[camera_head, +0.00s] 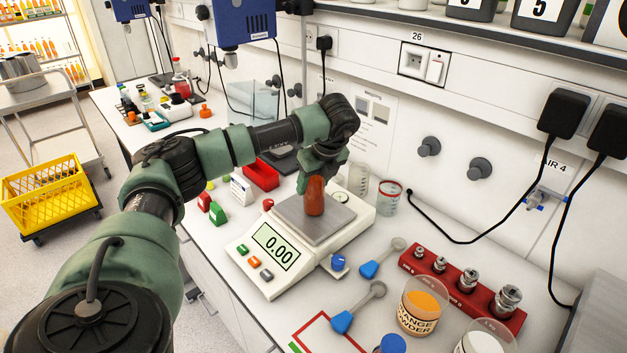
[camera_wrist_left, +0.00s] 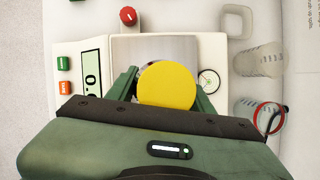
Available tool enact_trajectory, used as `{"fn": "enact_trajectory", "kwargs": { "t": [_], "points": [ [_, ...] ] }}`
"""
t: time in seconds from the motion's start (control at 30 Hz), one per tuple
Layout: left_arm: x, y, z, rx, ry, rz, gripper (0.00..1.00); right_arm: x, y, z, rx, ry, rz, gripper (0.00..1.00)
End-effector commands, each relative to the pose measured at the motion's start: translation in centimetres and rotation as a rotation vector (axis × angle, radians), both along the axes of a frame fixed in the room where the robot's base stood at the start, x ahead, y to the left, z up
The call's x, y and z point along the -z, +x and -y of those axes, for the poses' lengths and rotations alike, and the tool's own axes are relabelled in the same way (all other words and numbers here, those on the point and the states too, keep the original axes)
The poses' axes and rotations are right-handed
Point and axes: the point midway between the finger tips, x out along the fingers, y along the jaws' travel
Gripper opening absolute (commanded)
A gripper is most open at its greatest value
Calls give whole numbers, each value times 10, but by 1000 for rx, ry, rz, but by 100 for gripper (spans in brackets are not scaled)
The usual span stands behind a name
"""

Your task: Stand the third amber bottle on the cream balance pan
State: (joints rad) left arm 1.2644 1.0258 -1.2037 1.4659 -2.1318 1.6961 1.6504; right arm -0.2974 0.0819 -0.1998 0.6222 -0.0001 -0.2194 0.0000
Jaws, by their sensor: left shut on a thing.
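The amber bottle (camera_head: 315,197) is upright at the balance pan (camera_head: 295,212), a grey metallic square on the cream balance (camera_head: 272,286). The display reads 0.00; I cannot tell whether the bottle's base touches the pan. My left gripper (camera_head: 319,176) is shut on the bottle's upper part from above. In the left wrist view a round yellow cap (camera_wrist_left: 167,86) sits between the fingers (camera_wrist_left: 167,92), with the pan (camera_wrist_left: 150,48) behind it. My right gripper is in neither view.
Beakers (camera_head: 388,197) stand right of the balance. Blue-handled scoops (camera_head: 370,268), a red weight block (camera_head: 465,290) and an orange powder jar (camera_head: 420,306) lie to the front right. A red bin (camera_head: 262,174) and green-red blocks (camera_head: 217,213) are at its left.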

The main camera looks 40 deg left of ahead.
Motion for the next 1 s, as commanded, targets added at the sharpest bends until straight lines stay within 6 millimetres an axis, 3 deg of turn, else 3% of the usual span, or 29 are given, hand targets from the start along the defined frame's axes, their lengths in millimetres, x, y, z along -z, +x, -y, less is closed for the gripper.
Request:
{"fn": "enact_trajectory", "kwargs": {
  "t": [0.27,0.3,0.37,0.77,1.0],
  "points": [
    [3,0,0,-1,0,1,0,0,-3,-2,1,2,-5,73],
    [4,0,0,0,0,0,57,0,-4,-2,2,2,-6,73],
    [4,0,0,0,0,0,73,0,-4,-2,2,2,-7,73],
    [0,0,2,0,-1,3,73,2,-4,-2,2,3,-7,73],
    [-37,-3,18,2,-2,7,73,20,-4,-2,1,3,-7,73]
  ]
}}
